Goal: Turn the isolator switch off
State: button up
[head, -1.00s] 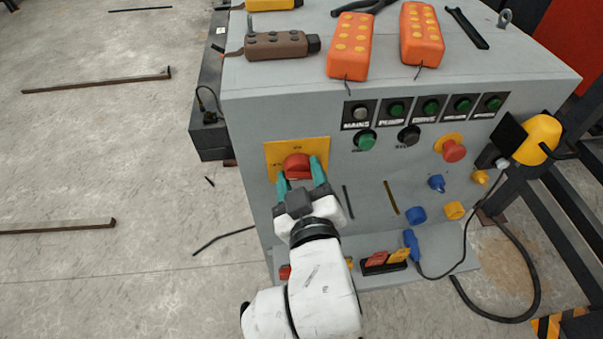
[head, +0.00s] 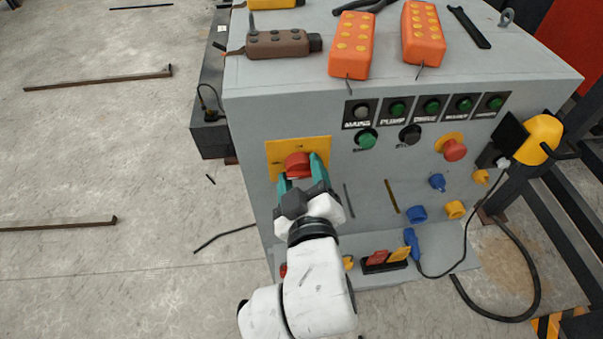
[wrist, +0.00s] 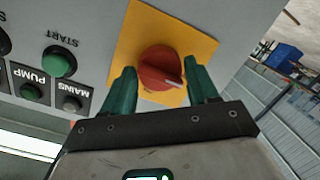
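The isolator switch is a red rotary knob (head: 297,163) on a yellow plate (head: 320,146), at the upper left of the grey panel's front. In the wrist view the knob (wrist: 158,66) shows a pale pointer mark toward its lower right, and the plate (wrist: 198,42) looks tilted. My gripper (head: 301,176) reaches up to the knob from below in the head view. Its two green fingers stand apart, one on each side of the knob, as the wrist view (wrist: 161,75) also shows. I cannot tell whether either finger touches the knob.
A green start button (head: 365,139), a black button (head: 409,135) and a red emergency stop (head: 454,150) sit to the right. Orange pendants (head: 351,45) lie on the cabinet top. A ledge (head: 440,245) juts out below. Open floor lies left.

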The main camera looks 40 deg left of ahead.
jog(key=o, duration=0.3)
jog(key=b+v, duration=0.1)
jog(key=v, duration=1)
jog(key=shift+w+b, duration=0.1)
jog(key=shift+b, duration=0.25)
jog(key=w+d+f+m+g+h, duration=0.1)
jog(key=w+d+f+m+h, duration=0.25)
jog(key=d+f, duration=0.6)
jog(key=w+d+f+m+g+h, duration=0.2)
jog(key=d+f+m+h, duration=0.4)
jog(key=d, duration=0.7)
jog(key=s+d+f+m+g+h, duration=0.1)
jog(key=s+d+f+m+g, duration=0.1)
jog(key=s+d, duration=0.3)
jog(key=s+d+f+m+g+h, duration=0.1)
jog(key=s+d+f+m+g, duration=0.1)
jog(key=s+d+f, duration=0.3)
jog(key=s+d+f+m+g+h, duration=0.1)
jog(key=s+d+f+m+g, duration=0.1)
jog(key=d, duration=0.8)
jog(key=shift+s+d+f+m+g, duration=0.15)
jog(key=shift+s+f+m, duration=0.15)
jog(key=shift+s, duration=0.3)
jog(key=shift+s+a+f+m+g, duration=0.1)
jog(key=shift+s+f+m, duration=0.25)
jog(key=shift+s, duration=0.3)
jog(key=shift+s+d+f+m+g, duration=0.15)
jog(key=shift+s+f+m, duration=0.15)
jog(key=shift+s, duration=0.3)
